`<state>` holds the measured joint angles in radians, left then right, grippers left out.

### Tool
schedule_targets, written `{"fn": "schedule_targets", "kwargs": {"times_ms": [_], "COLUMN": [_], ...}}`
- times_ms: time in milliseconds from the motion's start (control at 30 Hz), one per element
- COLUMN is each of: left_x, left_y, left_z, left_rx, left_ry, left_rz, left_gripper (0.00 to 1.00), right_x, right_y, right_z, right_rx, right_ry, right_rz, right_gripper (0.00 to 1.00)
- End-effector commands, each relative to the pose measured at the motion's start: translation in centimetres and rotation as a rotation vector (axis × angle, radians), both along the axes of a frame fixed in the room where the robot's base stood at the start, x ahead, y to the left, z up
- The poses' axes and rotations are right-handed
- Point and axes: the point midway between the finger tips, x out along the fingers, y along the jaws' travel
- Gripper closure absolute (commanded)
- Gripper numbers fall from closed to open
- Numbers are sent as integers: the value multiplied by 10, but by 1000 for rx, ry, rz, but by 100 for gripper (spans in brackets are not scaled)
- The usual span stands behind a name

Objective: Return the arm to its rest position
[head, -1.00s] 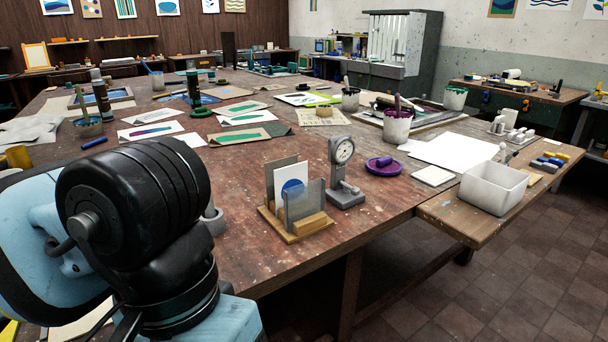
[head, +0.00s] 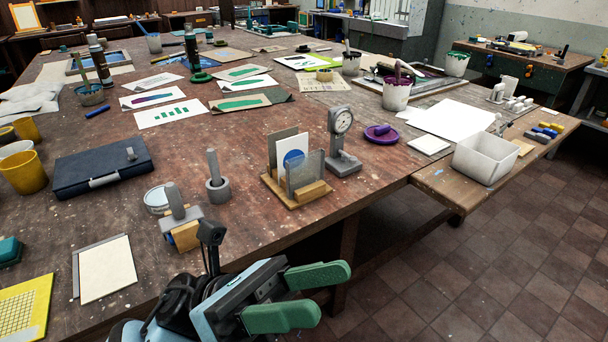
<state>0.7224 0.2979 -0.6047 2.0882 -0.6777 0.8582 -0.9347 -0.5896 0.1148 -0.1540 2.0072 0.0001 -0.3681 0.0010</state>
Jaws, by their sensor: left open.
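My left gripper (head: 312,296) is low in the head view, in front of the table's near edge. Its two green fingers are apart, with nothing between them. It points to the right, over the floor side of the edge. My left arm behind it runs off the bottom of the picture. My right gripper does not show.
The wooden table (head: 235,235) carries a dark blue case (head: 102,167), a wooden holder with cards (head: 295,170), a dial gauge (head: 342,142) and a white bin (head: 485,158). A grey tool on a wooden block (head: 182,220) stands closest to my gripper. Tiled floor (head: 450,260) is clear at right.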

Motion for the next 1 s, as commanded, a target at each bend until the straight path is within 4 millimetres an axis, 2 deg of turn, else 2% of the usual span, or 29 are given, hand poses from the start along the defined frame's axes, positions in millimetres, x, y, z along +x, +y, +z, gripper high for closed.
{"fn": "schedule_targets", "kwargs": {"times_ms": [33, 167, 267, 400, 533, 667, 767, 800, 900, 1000], "left_x": [12, 45, 66, 83, 82, 60, 28, 12, -34, -80], "left_y": [5, 23, 40, 68, 97, 126, 148, 156, 176, 190], "left_z": [-3, -25, -54, -109, -171, -241, -294, -315, -361, -394], "left_rx": [-24, -95, -157, -265, -387, -535, -671, -729, -883, -1027], "left_ry": [145, 511, 794, 1184, 1538, 1882, 2133, 2231, 2447, 2613], "left_rz": [21, 64, 94, 133, 171, 214, 255, 274, 325, 374], "left_gripper": [51, 51, 51, 51, 51, 51, 51, 51, 51, 51], "right_x": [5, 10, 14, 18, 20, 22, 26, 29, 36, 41], "right_y": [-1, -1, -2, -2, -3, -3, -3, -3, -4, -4], "right_z": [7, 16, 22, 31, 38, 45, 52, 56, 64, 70], "right_rx": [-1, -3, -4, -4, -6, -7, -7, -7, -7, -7], "right_ry": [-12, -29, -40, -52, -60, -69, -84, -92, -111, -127], "right_rz": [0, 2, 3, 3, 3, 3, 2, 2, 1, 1], "right_gripper": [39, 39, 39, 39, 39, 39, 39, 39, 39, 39]}}
